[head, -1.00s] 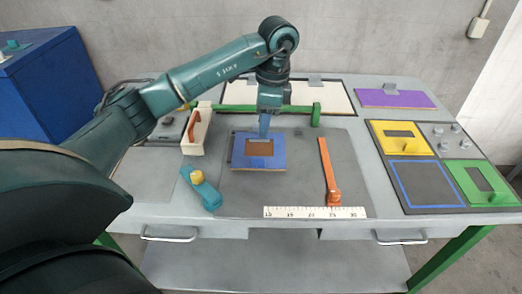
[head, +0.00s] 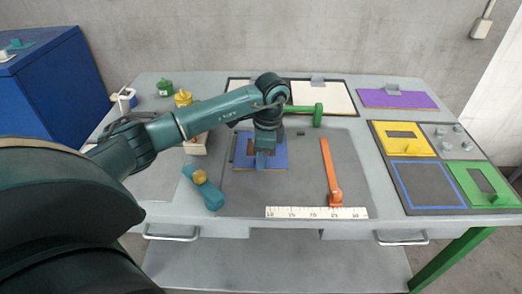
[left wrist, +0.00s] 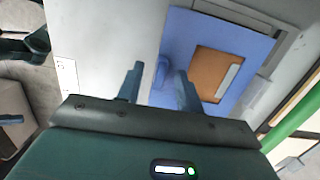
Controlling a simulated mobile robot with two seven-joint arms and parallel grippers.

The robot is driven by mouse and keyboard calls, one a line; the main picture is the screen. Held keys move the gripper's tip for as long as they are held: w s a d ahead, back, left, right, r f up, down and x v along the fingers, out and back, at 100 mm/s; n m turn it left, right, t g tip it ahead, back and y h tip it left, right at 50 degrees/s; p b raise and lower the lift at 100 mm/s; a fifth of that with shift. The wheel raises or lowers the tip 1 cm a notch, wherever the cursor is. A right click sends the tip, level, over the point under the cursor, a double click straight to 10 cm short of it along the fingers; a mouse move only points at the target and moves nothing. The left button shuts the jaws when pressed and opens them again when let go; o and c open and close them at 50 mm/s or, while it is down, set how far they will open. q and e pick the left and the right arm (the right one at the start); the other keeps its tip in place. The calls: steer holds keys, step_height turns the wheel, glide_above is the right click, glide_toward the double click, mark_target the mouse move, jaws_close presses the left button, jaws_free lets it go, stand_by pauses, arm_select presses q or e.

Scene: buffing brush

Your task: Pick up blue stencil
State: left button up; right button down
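The blue stencil (head: 280,152), a flat plate with a rectangular cutout, lies on the grey mat in the head view, partly covered by my left gripper. It also shows in the left wrist view (left wrist: 225,38), with a brown surface in its cutout. My left gripper (head: 263,164) points down over the stencil's near part. In the left wrist view its two fingers (left wrist: 158,88) are apart, with the stencil's small blue handle (left wrist: 162,72) showing between them. I cannot tell whether either finger touches it. My right gripper is not in view.
A dark board at right holds a yellow stencil (head: 403,139), a green stencil (head: 480,184) and a bare blue-outlined square (head: 428,185).

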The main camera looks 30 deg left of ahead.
arm_select(q)
jaws_close()
stand_by(0.5)
